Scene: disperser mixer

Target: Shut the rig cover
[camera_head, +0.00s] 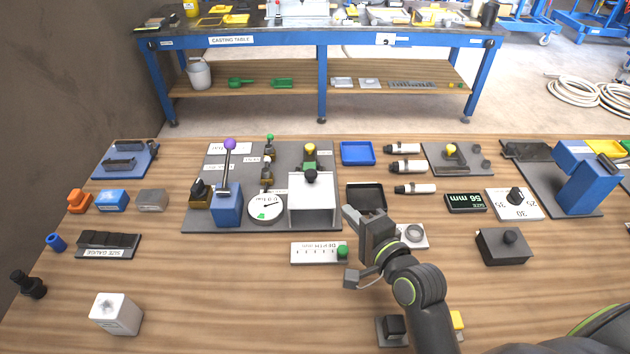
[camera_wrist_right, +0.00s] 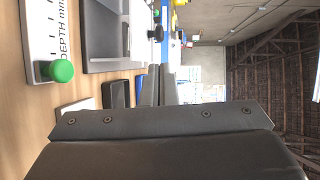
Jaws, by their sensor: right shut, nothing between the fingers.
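The rig is a grey base plate (camera_head: 260,225) left of centre in the head view. At its right side stands a white box-shaped cover (camera_head: 312,212) with a black knob on top. I cannot tell from this angle how far the cover is shut. My right gripper (camera_head: 348,212) is just right of the cover, apart from it, pointing up and to the left. Its two fingers are together and empty, and they also show together in the right wrist view (camera_wrist_right: 156,88). My left gripper is not in view.
On the rig are a blue block (camera_head: 227,206) with a purple-knobbed lever and a round dial (camera_head: 266,207). A depth scale (camera_head: 312,252) with a green knob (camera_wrist_right: 62,70) lies in front. A black tray (camera_head: 366,196) is behind my right gripper.

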